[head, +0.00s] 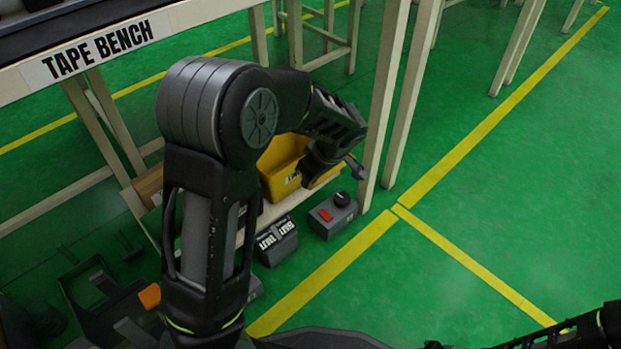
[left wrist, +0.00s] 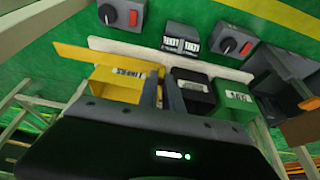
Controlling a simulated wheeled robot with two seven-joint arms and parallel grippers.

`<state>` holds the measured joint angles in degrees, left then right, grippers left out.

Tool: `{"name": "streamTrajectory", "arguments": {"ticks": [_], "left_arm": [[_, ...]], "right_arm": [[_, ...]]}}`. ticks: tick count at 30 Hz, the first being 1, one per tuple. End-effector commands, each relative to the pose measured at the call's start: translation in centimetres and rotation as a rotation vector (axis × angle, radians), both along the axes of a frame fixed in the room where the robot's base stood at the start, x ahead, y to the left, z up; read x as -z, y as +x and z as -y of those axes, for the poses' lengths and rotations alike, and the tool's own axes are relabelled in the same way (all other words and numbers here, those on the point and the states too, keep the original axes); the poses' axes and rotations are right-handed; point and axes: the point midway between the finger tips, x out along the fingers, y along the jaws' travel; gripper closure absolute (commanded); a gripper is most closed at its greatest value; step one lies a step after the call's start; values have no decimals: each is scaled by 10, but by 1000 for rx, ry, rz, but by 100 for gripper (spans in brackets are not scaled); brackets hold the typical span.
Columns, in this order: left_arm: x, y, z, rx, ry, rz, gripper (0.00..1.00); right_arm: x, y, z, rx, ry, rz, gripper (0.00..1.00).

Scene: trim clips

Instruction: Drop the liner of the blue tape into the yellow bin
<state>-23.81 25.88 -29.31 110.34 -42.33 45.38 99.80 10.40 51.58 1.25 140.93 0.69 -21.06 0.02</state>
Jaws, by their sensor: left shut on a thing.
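The yellow bin (head: 281,166) sits on a low shelf under the bench in the head view. In the left wrist view the yellow bin (left wrist: 116,86), with a white label, is just left of my fingers. My left gripper (head: 338,172) is above and by the right end of the bin in the head view. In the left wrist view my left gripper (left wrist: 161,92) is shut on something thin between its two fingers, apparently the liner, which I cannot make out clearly. The blue tape is not visible. Only part of my right arm shows at bottom right; its gripper is out of view.
A black bin (left wrist: 191,92) and a green bin (left wrist: 234,98) stand right of the yellow bin. Grey control boxes (head: 333,214) (head: 277,241) lie on the green floor in front. A bench leg (head: 381,110) rises close right of my left gripper.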

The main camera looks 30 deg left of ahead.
Motion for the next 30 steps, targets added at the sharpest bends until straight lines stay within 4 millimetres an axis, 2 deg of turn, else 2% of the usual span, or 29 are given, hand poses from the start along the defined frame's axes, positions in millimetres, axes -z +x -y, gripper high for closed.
{"name": "streamTrajectory", "arguments": {"ticks": [5, 11, 30], "left_arm": [[1, 1, -5, -9, 2, -3, 100], [3, 7, -23, -9, 3, -3, 100], [11, 30, -101, -10, 2, -3, 100]], "right_arm": [[1, 0, 0, 0, 0, -1, 64], [3, 0, 0, 0, 0, -1, 64], [4, 0, 0, 1, 1, 0, 64]]}}
